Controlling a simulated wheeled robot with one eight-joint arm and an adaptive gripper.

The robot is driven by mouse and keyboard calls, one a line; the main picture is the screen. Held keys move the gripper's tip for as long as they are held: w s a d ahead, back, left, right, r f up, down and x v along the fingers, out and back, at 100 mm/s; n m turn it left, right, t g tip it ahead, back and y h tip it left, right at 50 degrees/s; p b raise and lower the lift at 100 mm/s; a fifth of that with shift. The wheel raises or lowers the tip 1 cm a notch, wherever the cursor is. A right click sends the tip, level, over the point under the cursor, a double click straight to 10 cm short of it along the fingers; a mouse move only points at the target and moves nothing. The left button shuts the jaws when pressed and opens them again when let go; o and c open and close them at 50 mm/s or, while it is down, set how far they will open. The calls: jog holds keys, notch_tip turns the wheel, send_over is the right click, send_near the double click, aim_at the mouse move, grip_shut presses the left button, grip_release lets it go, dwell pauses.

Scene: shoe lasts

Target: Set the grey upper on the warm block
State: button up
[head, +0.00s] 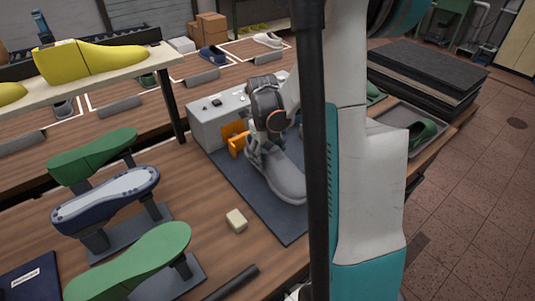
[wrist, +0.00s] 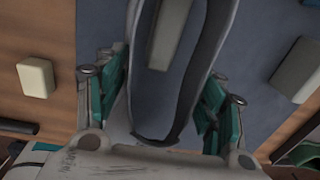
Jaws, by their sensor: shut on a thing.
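The grey upper (head: 285,180) is at the dark mat, its toe pointing to the lower right in the head view. My gripper (head: 258,150) is shut on its heel end from above. In the wrist view the open top of the upper (wrist: 166,95) lies between my gripper's fingers (wrist: 165,75). I cannot tell whether the sole touches the mat. A grey box (head: 212,124) with an orange bracket-like part (head: 236,139) stands just left of my gripper. This may be the warm block; the bracket is close to the upper's heel.
The dark blue mat (head: 285,226) lies on the wooden bench. A small cream block (head: 236,220) lies left of the mat. Green and blue shoe lasts (head: 105,200) on stands fill the left front. A tray (head: 400,116) holds green lasts at right. My arm hides part of the bench.

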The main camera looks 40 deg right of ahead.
aim_at(267, 162)
jog(key=shift+f+b, duration=2.3)
jog(key=shift+f, duration=0.65)
jog(key=shift+c, duration=0.2)
jog(key=shift+o, duration=0.2)
jog(key=shift+f, duration=0.15)
jog(key=shift+c, duration=0.2)
jog(key=o, duration=1.2)
jog(key=r, duration=1.2)
jog(key=shift+a, duration=0.35)
jog(key=shift+a, duration=0.1)
